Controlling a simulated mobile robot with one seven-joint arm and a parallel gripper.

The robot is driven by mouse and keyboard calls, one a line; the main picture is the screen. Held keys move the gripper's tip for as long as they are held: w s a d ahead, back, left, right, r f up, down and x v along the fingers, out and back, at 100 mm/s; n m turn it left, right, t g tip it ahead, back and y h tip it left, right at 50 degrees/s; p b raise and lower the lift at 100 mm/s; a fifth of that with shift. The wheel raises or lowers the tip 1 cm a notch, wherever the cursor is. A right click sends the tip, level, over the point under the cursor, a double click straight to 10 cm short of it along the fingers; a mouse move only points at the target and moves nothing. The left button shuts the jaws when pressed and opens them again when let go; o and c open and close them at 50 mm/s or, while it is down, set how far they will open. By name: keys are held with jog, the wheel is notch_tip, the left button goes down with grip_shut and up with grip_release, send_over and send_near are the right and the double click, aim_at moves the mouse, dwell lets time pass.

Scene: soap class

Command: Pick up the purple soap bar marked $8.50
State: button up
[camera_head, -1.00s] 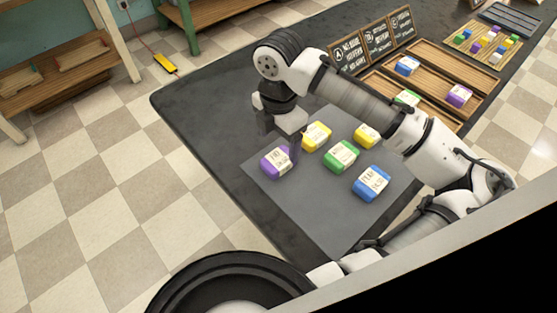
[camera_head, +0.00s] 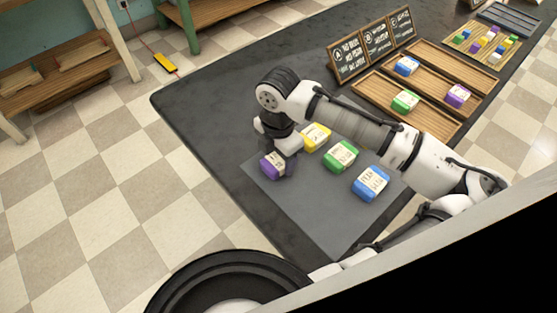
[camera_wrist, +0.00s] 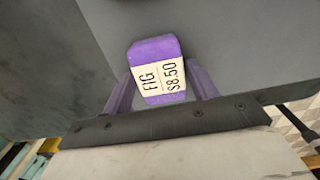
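The purple soap bar (camera_head: 271,168) lies on the grey mat at its left corner. In the wrist view the bar (camera_wrist: 151,52) shows a cream label reading FIG $8.50. My gripper (camera_wrist: 162,76) is low over the bar, with one finger on each side of it. The fingers are spread, and narrow gaps seem to show beside the bar. In the head view the gripper body (camera_head: 281,140) covers the far side of the bar, and the fingertips are mostly hidden.
On the grey mat (camera_head: 310,215) are a yellow bar (camera_head: 315,137), a green bar (camera_head: 340,156) and a blue bar (camera_head: 371,183). A wooden tray (camera_head: 440,119) with more soaps and chalkboard signs (camera_head: 371,46) stand behind. The black table is clear to the left.

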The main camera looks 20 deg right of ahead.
jog(key=c, duration=0.7)
